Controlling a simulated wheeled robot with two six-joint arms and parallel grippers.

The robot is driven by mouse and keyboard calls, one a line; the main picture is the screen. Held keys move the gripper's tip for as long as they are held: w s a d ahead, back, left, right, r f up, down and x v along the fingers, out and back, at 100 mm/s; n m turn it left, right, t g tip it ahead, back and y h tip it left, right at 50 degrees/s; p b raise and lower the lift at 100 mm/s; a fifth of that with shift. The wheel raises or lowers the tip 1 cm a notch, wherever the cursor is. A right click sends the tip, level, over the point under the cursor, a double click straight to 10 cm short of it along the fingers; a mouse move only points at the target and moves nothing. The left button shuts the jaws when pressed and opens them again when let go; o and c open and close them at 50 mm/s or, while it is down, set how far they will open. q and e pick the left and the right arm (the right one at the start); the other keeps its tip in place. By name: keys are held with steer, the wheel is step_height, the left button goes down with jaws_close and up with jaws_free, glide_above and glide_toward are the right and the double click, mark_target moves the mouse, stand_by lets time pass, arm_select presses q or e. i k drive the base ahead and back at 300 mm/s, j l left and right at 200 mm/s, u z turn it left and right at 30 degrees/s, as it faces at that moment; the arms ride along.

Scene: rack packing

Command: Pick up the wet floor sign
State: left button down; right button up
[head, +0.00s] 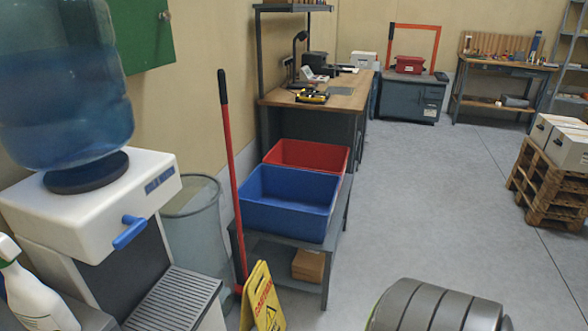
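The yellow wet floor sign (263,303) stands on the floor at the bottom centre-left of the head view. It has dark lettering, and its lower part is cut off by the frame edge. It is in front of the grey low shelf, near the foot of a red-handled pole (235,180). Neither of my grippers shows in this view.
A water dispenser (95,195) and a grey bin (192,235) stand left of the sign. Blue (288,218) and red (308,155) crates sit on the shelf (268,247) behind it. A grey ribbed rounded thing (435,308) is at the bottom right. Open floor lies right of the shelf.

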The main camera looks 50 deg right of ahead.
mark_target(260, 305)
steer(key=z, duration=1.4)
